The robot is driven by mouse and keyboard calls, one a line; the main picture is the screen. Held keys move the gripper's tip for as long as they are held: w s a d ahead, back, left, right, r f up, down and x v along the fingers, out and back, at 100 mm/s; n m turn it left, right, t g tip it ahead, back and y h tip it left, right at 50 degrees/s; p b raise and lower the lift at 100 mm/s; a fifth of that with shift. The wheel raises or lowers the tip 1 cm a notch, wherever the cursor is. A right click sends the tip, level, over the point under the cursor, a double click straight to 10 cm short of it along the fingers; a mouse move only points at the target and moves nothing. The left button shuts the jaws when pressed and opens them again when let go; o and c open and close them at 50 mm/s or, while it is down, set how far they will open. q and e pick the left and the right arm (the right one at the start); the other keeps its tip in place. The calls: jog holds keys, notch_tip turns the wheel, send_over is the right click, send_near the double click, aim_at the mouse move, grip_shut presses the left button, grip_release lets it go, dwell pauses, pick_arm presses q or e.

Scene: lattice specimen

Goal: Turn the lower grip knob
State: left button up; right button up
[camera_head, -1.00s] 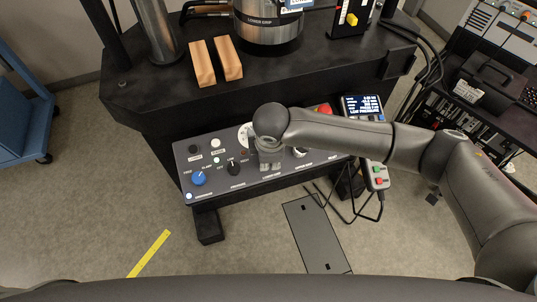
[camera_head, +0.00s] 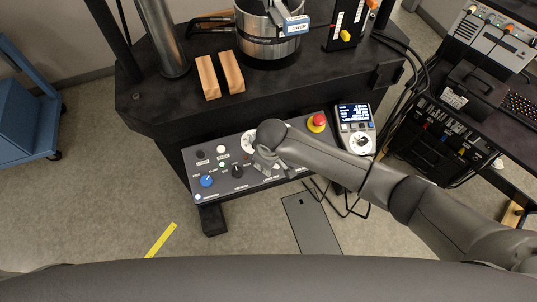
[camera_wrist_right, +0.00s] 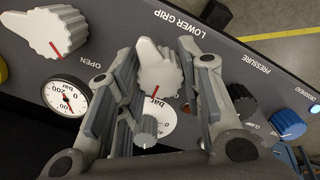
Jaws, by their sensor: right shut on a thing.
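The lower grip knob (camera_wrist_right: 158,70) is a white knob with a pointed lever and a red line, under the LOWER GRIP lettering in the right wrist view. My right gripper (camera_wrist_right: 157,84) has one finger on each side of it and is shut on it. In the head view my right gripper (camera_head: 264,162) is at the control panel (camera_head: 221,184), and its wrist hides the knob. The red line runs toward the bottom of the wrist picture. A gauge marked bar (camera_wrist_right: 160,122) is partly hidden behind the fingers. My left gripper is not in view.
A similar white knob (camera_wrist_right: 55,33) and a gauge (camera_wrist_right: 67,98) are on the left in the wrist view. A blue knob (camera_head: 207,181), a black knob (camera_head: 237,171) and a red emergency button (camera_head: 317,122) are on the panel. A display unit (camera_head: 355,125) stands at its right.

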jog(key=m+p, duration=0.4)
jog(key=shift+s+a+r+m, duration=0.1)
jog(key=shift+r+m, duration=0.1)
jog(key=shift+m, duration=0.1)
jog(key=m+p, duration=0.2)
jog(key=m, duration=0.1)
jog(key=shift+f, duration=0.1)
jog(key=shift+m+p, duration=0.5)
jog(key=shift+m, duration=0.4)
jog(key=shift+f, duration=0.1)
jog(key=o, duration=1)
jog(key=v, duration=1.2)
jog(key=shift+w+d, duration=0.3)
